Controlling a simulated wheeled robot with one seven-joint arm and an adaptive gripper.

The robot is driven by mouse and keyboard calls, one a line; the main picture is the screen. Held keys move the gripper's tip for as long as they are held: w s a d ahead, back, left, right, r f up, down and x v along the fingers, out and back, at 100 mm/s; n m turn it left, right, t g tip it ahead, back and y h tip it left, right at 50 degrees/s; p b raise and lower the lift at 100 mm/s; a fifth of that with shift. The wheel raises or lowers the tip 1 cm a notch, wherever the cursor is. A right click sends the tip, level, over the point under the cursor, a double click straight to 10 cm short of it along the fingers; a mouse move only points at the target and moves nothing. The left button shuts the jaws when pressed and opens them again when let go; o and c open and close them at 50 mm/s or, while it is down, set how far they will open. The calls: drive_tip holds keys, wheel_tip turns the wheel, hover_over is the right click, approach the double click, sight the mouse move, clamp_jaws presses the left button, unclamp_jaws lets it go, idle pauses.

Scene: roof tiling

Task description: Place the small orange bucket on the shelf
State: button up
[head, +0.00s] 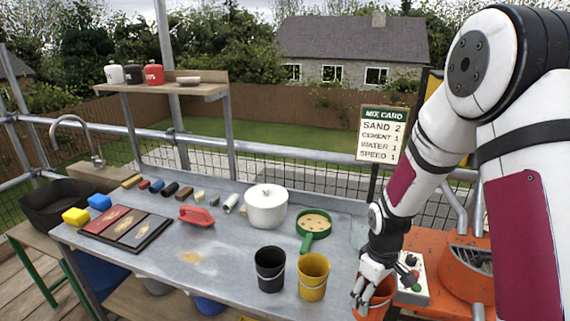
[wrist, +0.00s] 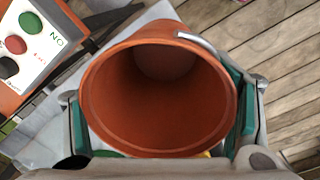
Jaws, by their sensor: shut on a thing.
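The small orange bucket (head: 376,298) is at the right front end of the workbench, partly hidden by my gripper. In the wrist view the orange bucket (wrist: 157,88) fills the middle, its open mouth facing the camera and its inside empty. My gripper (head: 370,277) is shut on the bucket, with a finger pad at each side of it in the wrist view. The shelf (head: 190,91) stands at the back left above the bench. It holds white, black and red containers (head: 153,74) and a small bowl (head: 189,80).
A black bucket (head: 270,272) and a yellow bucket (head: 313,277) stand left of my gripper. A white pot (head: 266,207) and a green sieve (head: 313,226) stand behind them. A control box (head: 412,279) and the mix card sign (head: 382,134) are nearby.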

drive_tip(key=w+a+r+m, duration=0.2)
drive_tip(key=w+r+m, duration=0.1)
drive_tip(key=w+m, duration=0.3)
drive_tip(key=shift+a+r+m, duration=0.25)
drive_tip(key=shift+m, duration=0.45)
drive_tip(key=shift+w+r, duration=0.1)
